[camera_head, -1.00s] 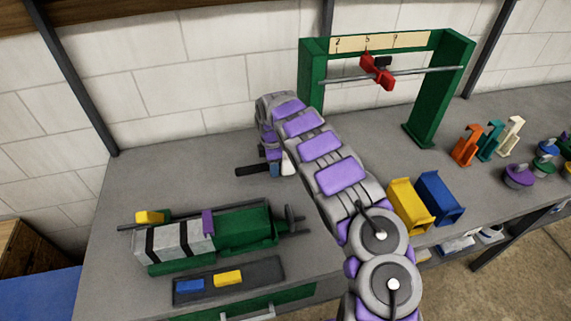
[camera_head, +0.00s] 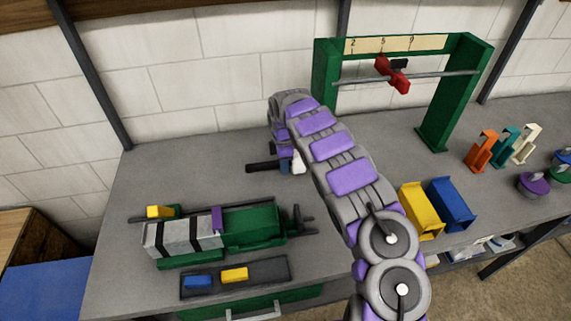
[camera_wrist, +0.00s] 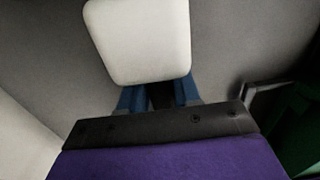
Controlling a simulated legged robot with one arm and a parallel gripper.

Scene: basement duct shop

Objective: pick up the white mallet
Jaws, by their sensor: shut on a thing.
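The white mallet's head (camera_wrist: 138,38) fills the upper middle of the wrist view, a pale block with rounded corners. It also shows as a small white patch (camera_head: 298,163) beside my gripper in the head view. A dark handle (camera_head: 262,167) sticks out to the left there. My gripper (camera_wrist: 160,97) has blue fingers just under the white head, shut on the mallet. In the head view my gripper (camera_head: 284,163) is low over the bench, partly hidden by my arm. I cannot tell whether the mallet touches the bench.
A green machine (camera_head: 255,226) with a grey block stands front left on the bench (camera_head: 165,175). A green frame (camera_head: 434,110) with a red slider stands behind right. Yellow (camera_head: 419,210) and blue (camera_head: 452,204) bins sit right of my arm. Bench left of my gripper is clear.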

